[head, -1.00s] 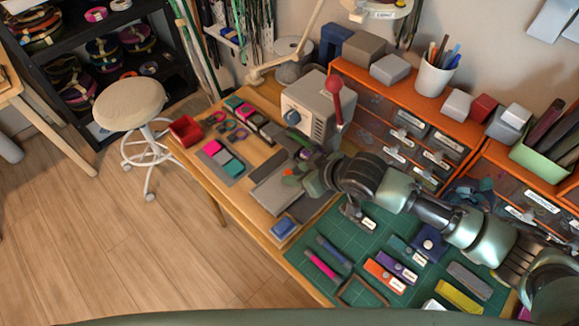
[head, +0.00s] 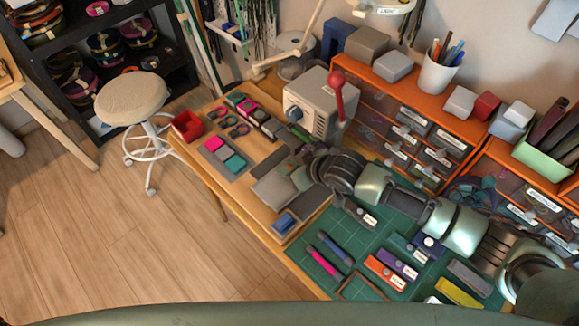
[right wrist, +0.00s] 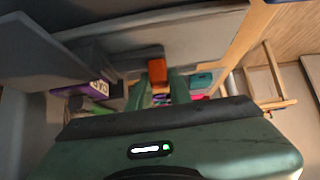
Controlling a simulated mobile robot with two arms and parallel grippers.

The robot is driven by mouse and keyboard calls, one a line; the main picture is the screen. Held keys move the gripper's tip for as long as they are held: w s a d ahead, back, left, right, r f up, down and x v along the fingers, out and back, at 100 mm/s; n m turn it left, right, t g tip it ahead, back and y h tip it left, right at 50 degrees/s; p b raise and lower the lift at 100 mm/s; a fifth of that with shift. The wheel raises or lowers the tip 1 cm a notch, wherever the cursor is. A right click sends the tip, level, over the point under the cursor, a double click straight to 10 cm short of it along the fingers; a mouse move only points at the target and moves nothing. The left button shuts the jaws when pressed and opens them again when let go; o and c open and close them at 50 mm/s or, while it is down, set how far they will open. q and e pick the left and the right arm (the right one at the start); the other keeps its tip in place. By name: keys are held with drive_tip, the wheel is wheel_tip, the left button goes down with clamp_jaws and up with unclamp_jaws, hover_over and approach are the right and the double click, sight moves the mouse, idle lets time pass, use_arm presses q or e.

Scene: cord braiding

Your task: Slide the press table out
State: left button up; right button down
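The press (head: 312,108) is a grey box with a blue knob and a red-ball lever, at the back of the wooden table. A flat grey plate (head: 272,192), apparently its press table, lies in front of it. My right gripper (head: 297,160) is low beside the press front, close to the plate; its wrist hides part of this area. In the right wrist view its two green fingers (right wrist: 159,90) stand apart, with a visible gap and an orange-red thing (right wrist: 156,65) seen between or beyond them. Contact with the plate cannot be told. My left gripper is not in view.
A green cutting mat (head: 330,245) with coloured strips lies at the near right. A blue block (head: 285,222) is at the table's front edge. A red tray (head: 187,126) and coloured pieces lie left. Orange drawers (head: 405,125) stand behind. A stool (head: 132,98) stands on open floor.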

drive_tip(key=s+a+p, duration=0.5)
drive_tip(key=s+a, duration=0.4)
drive_tip(key=shift+s+a, duration=0.2)
drive_tip(key=c, duration=1.3)
unclamp_jaws()
drive_tip(key=shift+v, duration=3.9)
